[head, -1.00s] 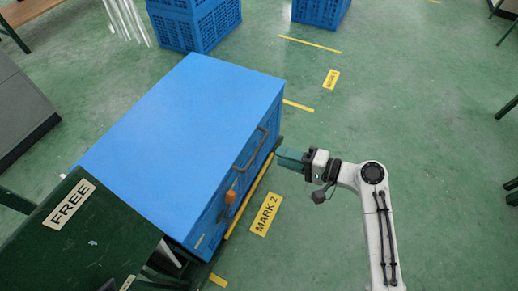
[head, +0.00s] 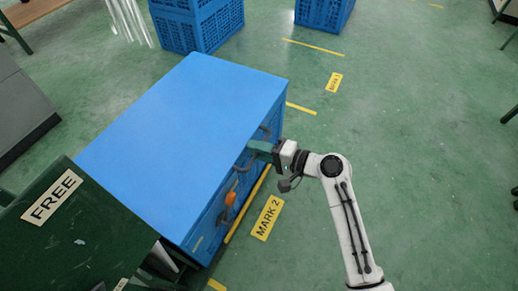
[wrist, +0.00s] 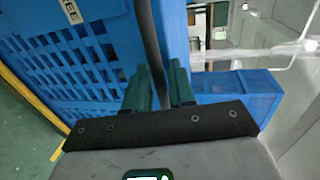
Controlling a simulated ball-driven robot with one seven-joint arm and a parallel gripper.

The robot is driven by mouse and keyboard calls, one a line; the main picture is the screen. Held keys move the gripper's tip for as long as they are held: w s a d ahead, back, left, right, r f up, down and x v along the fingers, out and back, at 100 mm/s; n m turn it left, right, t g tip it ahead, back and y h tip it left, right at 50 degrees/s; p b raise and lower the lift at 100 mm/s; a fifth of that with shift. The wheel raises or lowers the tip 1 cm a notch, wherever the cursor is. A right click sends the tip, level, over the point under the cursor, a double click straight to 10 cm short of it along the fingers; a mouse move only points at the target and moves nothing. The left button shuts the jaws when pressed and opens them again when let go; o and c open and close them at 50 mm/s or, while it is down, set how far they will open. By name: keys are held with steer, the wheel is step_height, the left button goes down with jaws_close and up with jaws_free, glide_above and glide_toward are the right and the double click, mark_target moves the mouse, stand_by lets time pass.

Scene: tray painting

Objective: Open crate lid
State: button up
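The blue crate (head: 205,215) stands on the floor with its flat blue lid (head: 180,115) closed. A dark handle (head: 241,165) is on its front side near the lid's edge, partly hidden by my gripper. Contact with the bar is not clear. An orange latch (head: 230,199) hangs on the crate front, below and left of the gripper.
A dark green stand with a FREE label (head: 52,197) is close to the crate's near left. A yellow MARK 2 floor label (head: 268,217) lies in front of the crate. More blue crates (head: 197,25) stand behind.

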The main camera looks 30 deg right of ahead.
jaws_close()
stand_by(0.3)
